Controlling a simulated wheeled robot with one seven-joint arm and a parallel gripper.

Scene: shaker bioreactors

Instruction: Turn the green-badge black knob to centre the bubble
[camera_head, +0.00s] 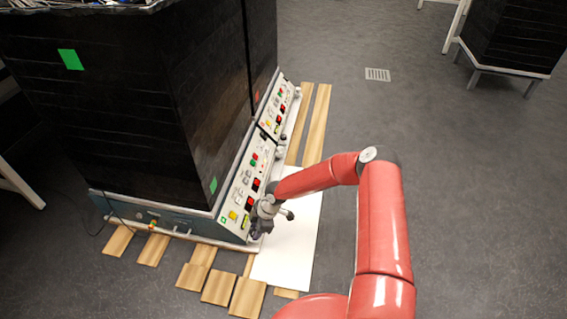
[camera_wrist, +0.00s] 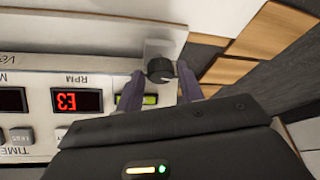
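The black knob (camera_wrist: 160,71) with a pale pointer mark sits on a light metal bracket at the panel's end in the wrist view. My gripper (camera_wrist: 161,80) is open, one finger on each side of the knob, with a small gap visible on both sides. A yellow-green level vial (camera_wrist: 150,99) shows between the fingers, partly covered by my gripper; the bubble's position cannot be made out. In the head view my gripper (camera_head: 256,228) is at the near corner of the machine's control panel (camera_head: 238,193), and the knob is hidden there. A green badge (camera_head: 213,185) is on the black housing above.
The panel carries a red RPM display (camera_wrist: 77,101) and buttons beside my gripper. Wooden slats (camera_head: 218,288) and a white board (camera_head: 291,245) lie on the floor by the machine. A second panel (camera_head: 276,105) is farther along. The grey floor at right is open.

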